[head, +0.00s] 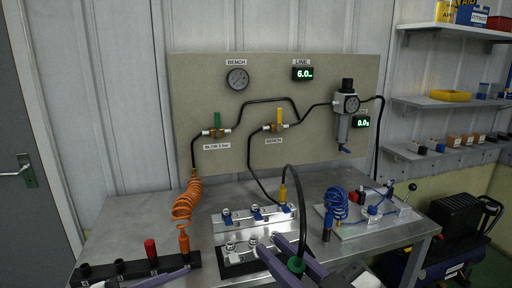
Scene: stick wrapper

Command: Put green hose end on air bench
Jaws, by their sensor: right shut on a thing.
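The green hose end (296,265) is a green collar on a black hose (300,205), which loops up from a yellow fitting (283,193). My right gripper (270,243) has its purple fingers around the green end, low at the front of the bench. A metal block with blue valves (256,213) stands just behind the fingers; a second row of metal fittings on a black base (236,256) lies to their left, partly hidden. I cannot tell which is the air bench. My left gripper (172,277) shows only partly at the lower left edge; its opening is unclear.
An orange coiled hose (186,205) hangs at the left above a black rack (120,266) with a red part (151,248). A blue coil (338,205) and a plate of fittings (372,217) are at the right. The panel (200,80) carries gauges and valves.

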